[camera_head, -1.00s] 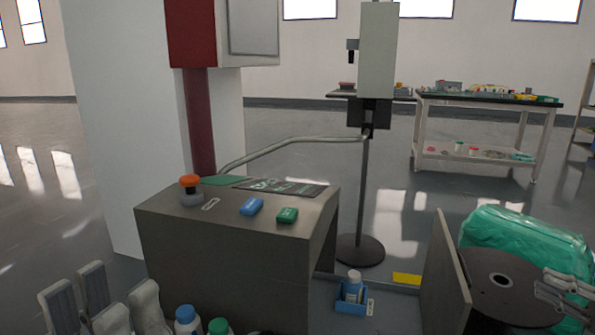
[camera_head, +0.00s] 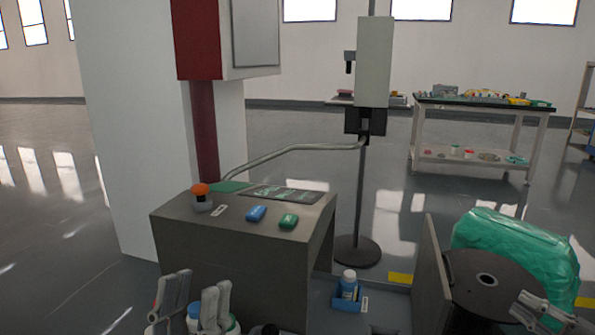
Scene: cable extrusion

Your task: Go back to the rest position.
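My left gripper (camera_head: 194,298) is at the bottom edge, left of centre, in front of the grey control console. Its two grey fingers stand apart with nothing held between them. My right gripper (camera_head: 532,310) is at the lower right corner, in front of the black spool (camera_head: 486,281). Its fingers are apart and it looks empty; part of it is cut off by the frame.
The console (camera_head: 235,241) carries an orange-topped button (camera_head: 201,192), a blue button (camera_head: 256,213) and a green button (camera_head: 288,221). A bottle in a blue holder (camera_head: 347,303) stands right of it. A green wrapped bundle (camera_head: 515,250) lies behind the spool. Open floor lies beyond.

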